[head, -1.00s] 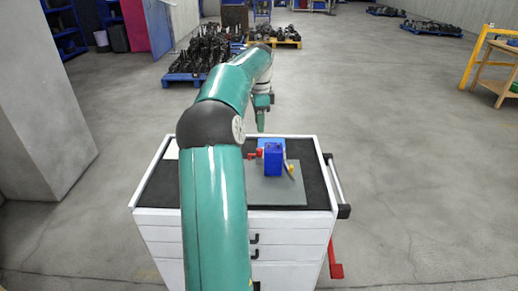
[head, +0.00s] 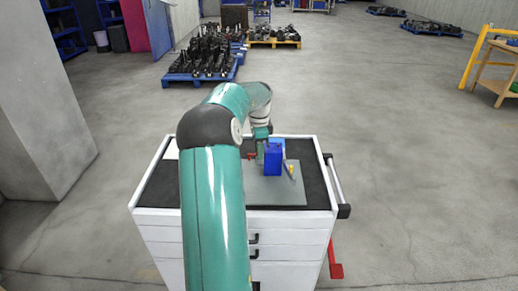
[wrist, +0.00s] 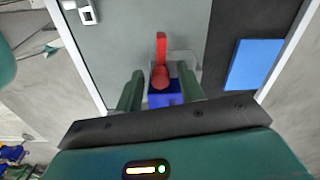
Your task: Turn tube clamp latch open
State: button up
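The tube clamp is a blue block (head: 273,160) on a grey plate on top of the white cart. Its red latch (head: 250,156) shows at the block's left in the head view, partly hidden by my gripper (head: 261,153). In the wrist view, the red latch (wrist: 161,50) is a narrow lever with a rounded red end above the blue clamp body (wrist: 164,99). My gripper (wrist: 160,88) is open, with its two green fingers on either side of the latch's rounded end. I see gaps between fingers and latch. Whether they touch the clamp body is unclear.
The white cart (head: 240,222) has a black top mat and a side handle (head: 334,180). A flat blue piece (wrist: 255,64) lies on the mat. A yellowish lever (head: 290,171) sits right of the clamp. Loaded pallets (head: 203,64) stand far behind. Floor around the cart is clear.

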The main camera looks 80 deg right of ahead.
grip_shut()
jog(key=shift+n, duration=0.5)
jog(key=shift+o, duration=0.9)
grip_release()
